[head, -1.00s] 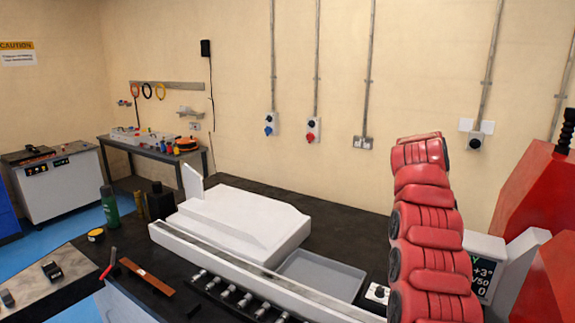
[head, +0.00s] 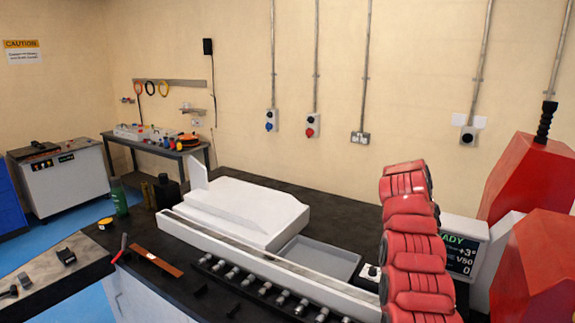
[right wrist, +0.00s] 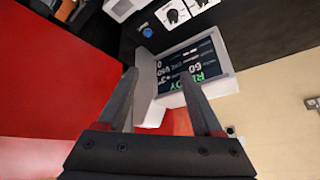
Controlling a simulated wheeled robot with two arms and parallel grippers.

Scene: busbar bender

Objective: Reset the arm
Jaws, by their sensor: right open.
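My right gripper (right wrist: 158,73) is open in the right wrist view. Its two dark fingers stand apart with nothing between them. Beyond the fingers is the bender's display (right wrist: 190,72), upside down in that view, with green and white text. In the head view my red segmented right arm rises at the right, and its gripper cannot be made out there. My left gripper is in neither view.
Red machine housings (head: 540,190) stand close at the right. A grey tray (head: 312,262), a white machine body (head: 240,215) and a row of metal pins lie on the black bench. A copper-brown bar (head: 157,261) and a green bottle (head: 119,196) are at the left.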

